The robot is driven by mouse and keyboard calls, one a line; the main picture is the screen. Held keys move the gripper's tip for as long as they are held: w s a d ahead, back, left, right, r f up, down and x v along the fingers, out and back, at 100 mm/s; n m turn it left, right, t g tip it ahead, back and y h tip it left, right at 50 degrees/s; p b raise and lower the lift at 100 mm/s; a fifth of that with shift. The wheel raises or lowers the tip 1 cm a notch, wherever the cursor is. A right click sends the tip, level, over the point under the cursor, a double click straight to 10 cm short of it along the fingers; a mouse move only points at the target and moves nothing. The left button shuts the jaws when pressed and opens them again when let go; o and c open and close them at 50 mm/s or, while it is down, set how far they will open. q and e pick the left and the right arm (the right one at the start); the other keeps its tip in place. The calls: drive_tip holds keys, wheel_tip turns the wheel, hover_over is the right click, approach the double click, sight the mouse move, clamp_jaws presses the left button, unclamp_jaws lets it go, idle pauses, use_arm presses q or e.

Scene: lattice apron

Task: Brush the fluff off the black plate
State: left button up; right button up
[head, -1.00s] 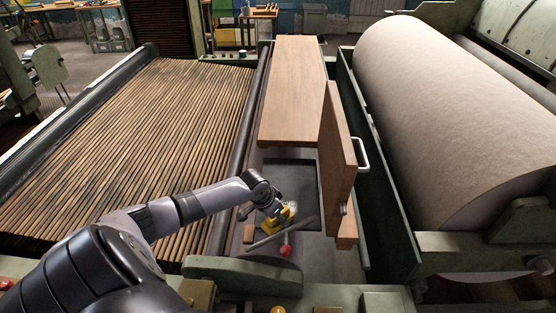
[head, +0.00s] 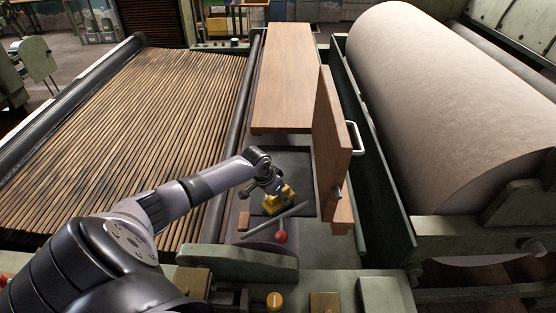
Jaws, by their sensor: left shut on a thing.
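The black plate (head: 290,162) lies flat in the recess below the near end of the wooden cover, left of the upright wooden door. My left gripper (head: 273,190) is over the plate's near part, shut on a yellow block-like brush (head: 281,199). The brush is low over the plate; I cannot tell if it touches. The gripper and brush hide part of the plate. I cannot make out the fluff clearly. My right gripper is not in view.
The upright wooden door (head: 331,140) with a pale handle stands close right of the plate. The wooden cover (head: 286,75) is behind it. The slatted apron (head: 130,130) is left, a big pale roller (head: 440,110) right.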

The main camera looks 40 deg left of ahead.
use_arm(q)
drive_tip(key=shift+w+a+f+b, duration=0.15)
drive_tip(key=shift+w+a+b, duration=0.95)
drive_tip(key=shift+w+b, duration=0.15)
drive_tip(key=shift+w+a, duration=0.2)
drive_tip(key=shift+w, duration=0.1)
drive_tip(key=w+a+b, duration=0.2)
drive_tip(key=b, duration=0.1)
drive_tip(key=shift+w+f, duration=0.1)
drive_tip(key=shift+w, duration=0.05)
drive_tip(key=shift+w+a+r+b, duration=0.2)
drive_tip(key=shift+w+b, duration=0.1)
drive_tip(key=shift+b, duration=0.15)
drive_tip(key=shift+w+d, duration=0.55)
drive_tip(key=shift+d, duration=0.05)
drive_tip(key=shift+s+d+r+p, duration=0.2)
drive_tip(key=shift+d+p, duration=0.1)
drive_tip(key=shift+p, duration=0.5)
drive_tip(key=s+d+p, duration=0.1)
drive_tip(key=p, duration=0.2)
drive_tip(key=shift+s+d, duration=0.1)
drive_tip(key=shift+s, duration=0.25)
drive_tip(key=shift+s+d+f+p, duration=0.15)
drive_tip(key=shift+s+d+p, duration=0.3)
drive_tip(key=shift+p, duration=0.25)
